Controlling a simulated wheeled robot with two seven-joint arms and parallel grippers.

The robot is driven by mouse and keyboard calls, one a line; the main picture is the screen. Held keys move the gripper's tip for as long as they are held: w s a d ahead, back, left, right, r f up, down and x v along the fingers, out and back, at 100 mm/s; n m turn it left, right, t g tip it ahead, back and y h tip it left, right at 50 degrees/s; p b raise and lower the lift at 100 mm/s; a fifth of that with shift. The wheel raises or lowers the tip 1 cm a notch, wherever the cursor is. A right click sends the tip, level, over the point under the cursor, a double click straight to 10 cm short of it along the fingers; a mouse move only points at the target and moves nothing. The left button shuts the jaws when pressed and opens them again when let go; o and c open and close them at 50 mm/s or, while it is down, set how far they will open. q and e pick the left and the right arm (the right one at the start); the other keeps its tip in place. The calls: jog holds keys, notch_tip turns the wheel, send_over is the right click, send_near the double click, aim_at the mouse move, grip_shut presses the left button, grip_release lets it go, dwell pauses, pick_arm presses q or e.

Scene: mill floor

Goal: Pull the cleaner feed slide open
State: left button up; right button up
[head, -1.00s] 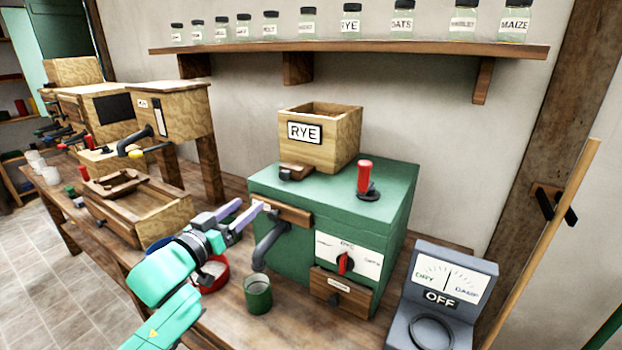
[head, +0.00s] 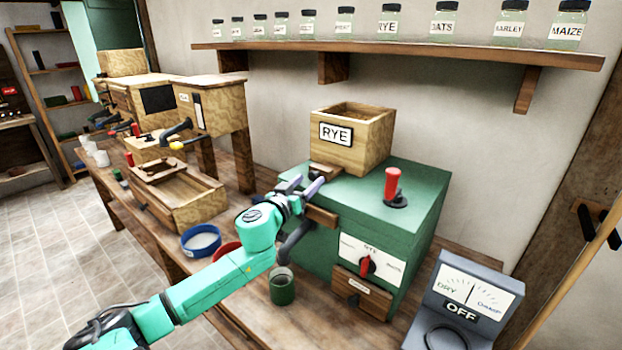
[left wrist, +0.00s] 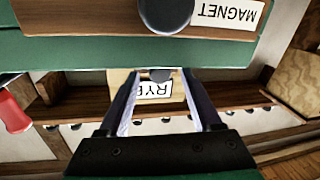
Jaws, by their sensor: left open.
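The RYE hopper (head: 350,140) is a wooden box on top of the green machine (head: 410,200). A small wooden slide (head: 327,170) sits at the hopper's front foot. My left gripper (head: 303,186) is open just in front of that slide, above the wooden magnet drawer (head: 322,216). In the left wrist view, a dark knob (left wrist: 159,75) lies between the fingertips, in front of the upside-down RYE label (left wrist: 153,90). I cannot tell whether the fingers touch the knob. The head view hides the knob behind the fingers. My right gripper is not in view.
A red-handled lever (head: 392,186) stands on the machine top. A green cup (head: 281,288) and a blue-rimmed bowl (head: 201,241) stand on the bench near my left arm. The grey meter (head: 463,300) is at the right. A jar shelf (head: 400,53) runs above.

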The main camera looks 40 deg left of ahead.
pick_arm(q)
jog(key=shift+w+a, duration=0.15)
jog(key=shift+w, duration=0.8)
grip_shut()
dwell(0.7)
